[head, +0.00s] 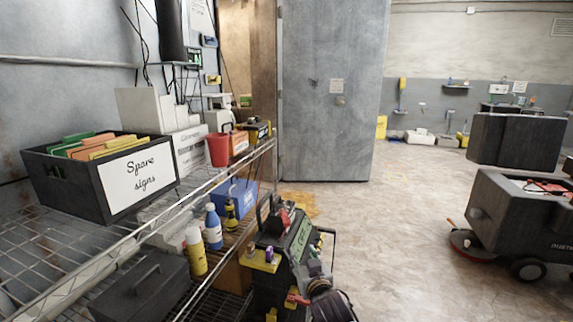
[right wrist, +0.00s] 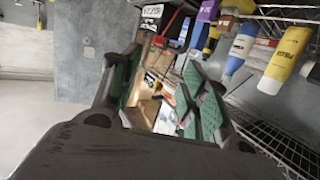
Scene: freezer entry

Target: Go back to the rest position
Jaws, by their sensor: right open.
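My right gripper (head: 310,268) shows at the bottom middle of the head view, in front of the dark cart beside the shelf. It is small there and hard to separate from the cart's contents. In the right wrist view my right gripper (right wrist: 165,98) is open, with its two green-padded fingers spread apart. Nothing is held between the pads; shelf and cart items show behind the gap. My left gripper is not in view.
A wire shelf (head: 128,245) at left holds a spare signs box (head: 92,202), a grey toolbox (head: 142,284), a yellow bottle (head: 196,256) and a blue bottle (head: 213,232). The grey door (head: 328,110) stands behind. A floor scrubber (head: 515,215) stands right. Floor between is clear.

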